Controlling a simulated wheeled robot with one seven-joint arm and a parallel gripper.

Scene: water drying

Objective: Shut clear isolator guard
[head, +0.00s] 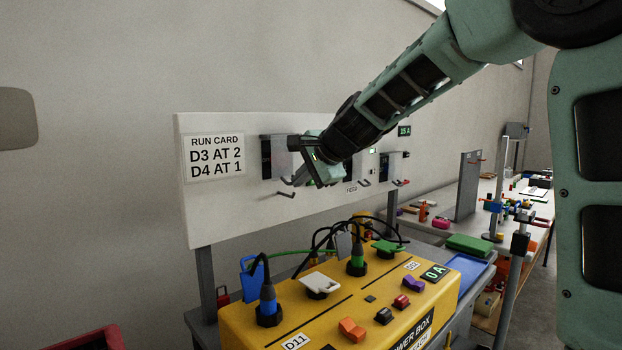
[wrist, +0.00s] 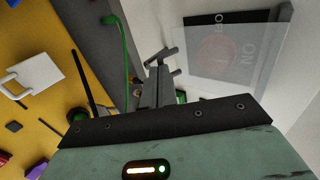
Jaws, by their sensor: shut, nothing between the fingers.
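The clear isolator guard (wrist: 262,72) is a see-through panel at the upper right of the wrist view. Through it show a dark plate marked OFF and ON and a red round part. The panel's outline is offset from the plate, so it appears to stand out from it. In the head view the guard (head: 283,160) is a faint pane at the left isolator on the white board. My gripper (head: 288,182) is shut and empty in front of the board, close to this guard. Its fingertips (wrist: 163,60) lie left of the pane in the wrist view; contact cannot be told.
The white board (head: 215,215) carries a run card (head: 216,155) and more isolators to the right, partly hidden by my arm. Below stands a yellow power box (head: 240,325) with plugs, cables and switches. A cluttered bench (head: 425,226) stands at the right.

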